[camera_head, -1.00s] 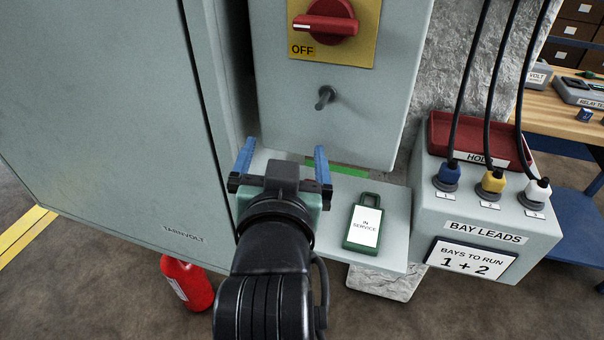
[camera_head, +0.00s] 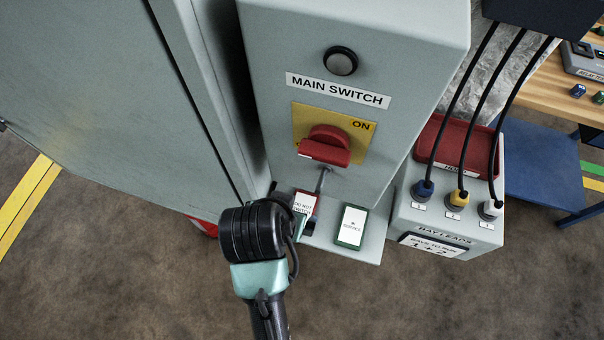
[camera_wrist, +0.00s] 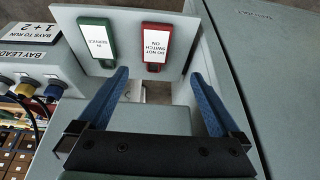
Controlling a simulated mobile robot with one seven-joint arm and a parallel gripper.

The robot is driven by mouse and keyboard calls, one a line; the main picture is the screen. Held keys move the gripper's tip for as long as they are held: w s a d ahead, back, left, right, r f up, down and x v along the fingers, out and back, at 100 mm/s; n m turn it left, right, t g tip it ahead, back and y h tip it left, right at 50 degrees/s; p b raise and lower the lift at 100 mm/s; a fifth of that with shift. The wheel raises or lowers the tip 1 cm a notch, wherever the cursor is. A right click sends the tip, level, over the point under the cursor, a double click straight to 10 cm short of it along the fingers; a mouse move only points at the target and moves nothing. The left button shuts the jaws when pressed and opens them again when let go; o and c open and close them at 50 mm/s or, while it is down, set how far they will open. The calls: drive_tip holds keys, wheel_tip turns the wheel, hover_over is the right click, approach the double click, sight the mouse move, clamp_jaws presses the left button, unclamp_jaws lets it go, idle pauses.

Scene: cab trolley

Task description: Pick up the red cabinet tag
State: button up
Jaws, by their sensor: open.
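The red cabinet tag (camera_wrist: 157,48) lies on a light grey shelf (camera_wrist: 66,14), with a white label reading DO NOT SWITCH ON. In the head view the red tag (camera_head: 305,201) shows near the cabinet, its lower left hidden by my arm. My gripper (camera_wrist: 159,73) is open and empty in the wrist view. Its two blue fingers point towards the shelf, the tips at the near side of the tag and apart from each other. In the head view my wrist hides most of the gripper.
A green tag (camera_head: 352,227) reading IN SERVICE lies right of the red tag. A peg (camera_head: 323,180) juts out above the shelf, below the red main switch (camera_head: 325,143). The tall cabinet (camera_head: 110,110) stands close at left. The bay leads box (camera_head: 450,225) with cables stands at right.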

approach(304, 204)
drive_tip(key=shift+s+a+f+p, duration=0.2)
drive_tip(key=shift+s+a+f, duration=0.1)
drive_tip(key=shift+f, duration=0.25)
drive_tip(key=shift+s+a+f+p, duration=0.2)
drive_tip(key=shift+s+f, duration=0.05)
drive_tip(key=shift+f, duration=0.25)
drive_tip(key=shift+s+d+p+x, duration=0.1)
drive_tip(key=shift+p+x, duration=0.25)
drive_tip(key=shift+x, duration=1)
drive_tip(key=shift+s+d+p+x, duration=0.1)
drive_tip(key=shift+p+x, duration=0.2)
drive_tip(key=shift+x, duration=1.1)
drive_tip(key=c, duration=1.3)
